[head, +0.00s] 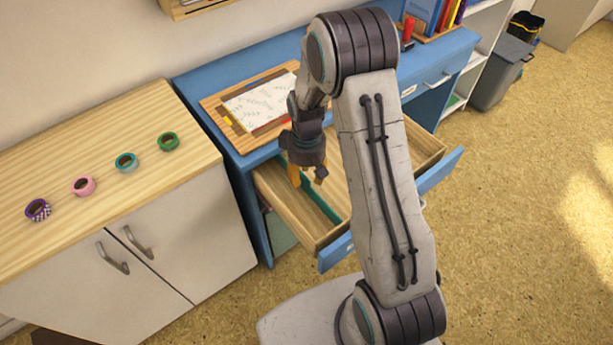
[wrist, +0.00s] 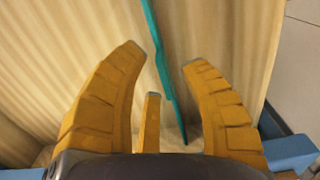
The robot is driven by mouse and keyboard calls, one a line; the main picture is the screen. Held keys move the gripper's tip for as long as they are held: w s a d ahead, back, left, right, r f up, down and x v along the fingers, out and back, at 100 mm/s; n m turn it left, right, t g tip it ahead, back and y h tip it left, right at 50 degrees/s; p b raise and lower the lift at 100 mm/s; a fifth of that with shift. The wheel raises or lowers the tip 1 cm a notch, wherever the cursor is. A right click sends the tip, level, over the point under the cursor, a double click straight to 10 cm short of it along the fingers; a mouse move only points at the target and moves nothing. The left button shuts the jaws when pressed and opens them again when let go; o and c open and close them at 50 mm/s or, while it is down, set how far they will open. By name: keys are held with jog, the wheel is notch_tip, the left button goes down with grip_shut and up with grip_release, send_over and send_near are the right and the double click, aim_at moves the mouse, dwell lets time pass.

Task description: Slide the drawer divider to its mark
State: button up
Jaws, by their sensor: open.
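The teal drawer divider (head: 322,205) is a thin strip standing in the open wooden drawer (head: 281,210), left of its middle. In the wrist view the divider (wrist: 160,65) runs from the top edge down between my fingers. My gripper (head: 307,181) is open and points down into the drawer over the divider. In the wrist view the left finger and the short middle finger of my gripper (wrist: 164,56) are left of the divider, and the right finger is right of it. Contact with it cannot be told. My arm hides part of the drawer. I see no clear mark.
The blue desk (head: 196,80) holds a wooden board (head: 213,101) with a white sheet just behind the drawer. A wooden-topped cabinet (head: 75,140) with several tape rolls stands left. A grey bin (head: 500,72) stands at the far right. The floor at right is clear.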

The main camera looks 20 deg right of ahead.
jog(key=shift+f, duration=0.4)
grip_shut()
dwell(0.4)
